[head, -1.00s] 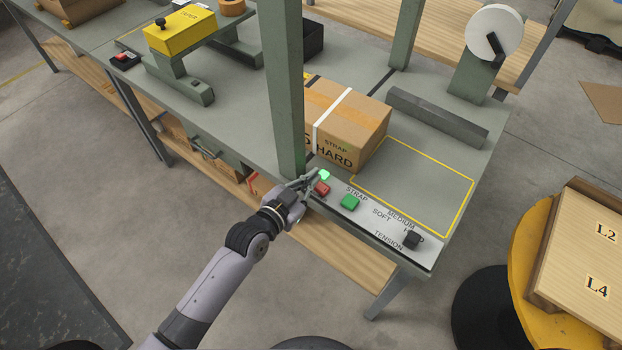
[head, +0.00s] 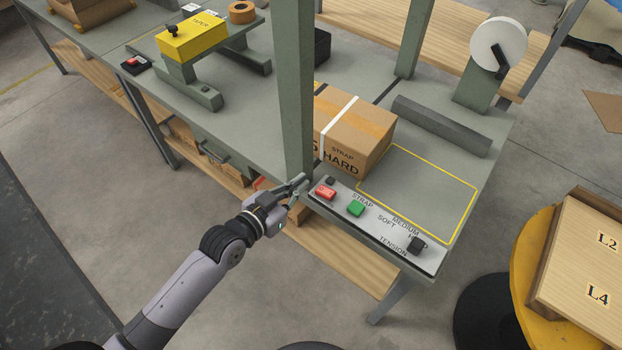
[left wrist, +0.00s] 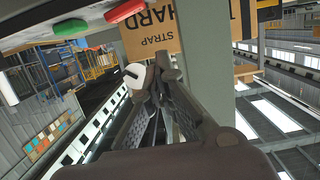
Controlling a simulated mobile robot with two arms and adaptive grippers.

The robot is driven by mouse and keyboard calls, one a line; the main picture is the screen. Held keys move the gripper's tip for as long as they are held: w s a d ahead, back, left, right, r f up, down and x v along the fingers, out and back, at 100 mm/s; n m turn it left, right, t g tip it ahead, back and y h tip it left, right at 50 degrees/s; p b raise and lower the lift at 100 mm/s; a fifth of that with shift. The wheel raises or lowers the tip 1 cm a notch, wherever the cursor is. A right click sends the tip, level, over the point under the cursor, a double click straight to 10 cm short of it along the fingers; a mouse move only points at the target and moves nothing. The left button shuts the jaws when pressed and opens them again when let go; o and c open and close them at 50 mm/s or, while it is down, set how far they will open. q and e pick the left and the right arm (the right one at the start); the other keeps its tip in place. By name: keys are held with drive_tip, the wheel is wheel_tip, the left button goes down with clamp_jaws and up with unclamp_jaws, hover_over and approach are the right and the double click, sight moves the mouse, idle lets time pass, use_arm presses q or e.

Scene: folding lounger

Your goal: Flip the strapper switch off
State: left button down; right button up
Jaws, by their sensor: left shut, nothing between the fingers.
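The strapper's light control panel (head: 392,229) runs along the front edge of the bench. On it are a red switch (head: 325,192), a green button (head: 356,208), a black tension knob (head: 416,244) and a small dark indicator (head: 330,181). My left gripper (head: 299,184) is shut and empty, just left of the red switch and apart from it, near the green post. In the left wrist view the fingers (left wrist: 150,76) are together below the red switch (left wrist: 125,11) and the green button (left wrist: 70,27). My right gripper is not in view.
A strapped cardboard box (head: 352,128) stands behind the panel, beside a yellow outlined area (head: 425,190) that is clear. A green post (head: 294,90) rises close to my left gripper. A yellow taper (head: 192,36) stands farther left. A round yellow stand (head: 527,270) is at the right.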

use_arm(q)
drive_tip(key=v, duration=0.5)
drive_tip(key=shift+b, duration=0.3)
drive_tip(key=shift+w, duration=0.1)
